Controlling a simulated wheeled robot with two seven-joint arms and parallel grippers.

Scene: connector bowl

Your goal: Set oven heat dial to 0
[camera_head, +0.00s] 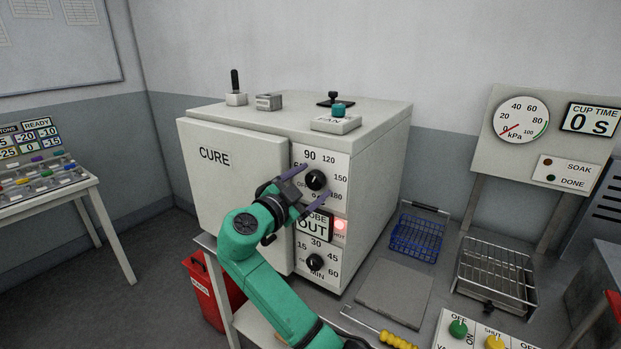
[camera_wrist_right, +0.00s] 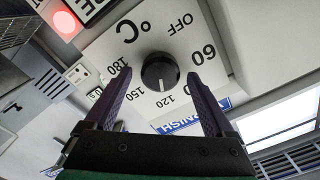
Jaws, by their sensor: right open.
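The oven heat dial (camera_head: 316,180) is a round black knob on the white upper panel of the oven (camera_head: 370,150) marked CURE. In the right wrist view the dial (camera_wrist_right: 160,72) shows a white pointer line toward the 120 and 150 marks. Marks read OFF, 60, 120, 150, 180 and °C; the 90 is mostly hidden there by a finger. My right gripper (camera_head: 314,181) is open, one purple finger on each side of the dial, with a visible gap to it in the wrist view. My left gripper is not in view.
A minute dial (camera_head: 315,262) sits lower on the panel, below a PROBE OUT sign (camera_head: 313,226) and a lit red lamp (camera_head: 340,226). A blue wire basket (camera_head: 416,237), a grey plate (camera_head: 394,291) and a wire rack (camera_head: 495,275) lie to the right.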

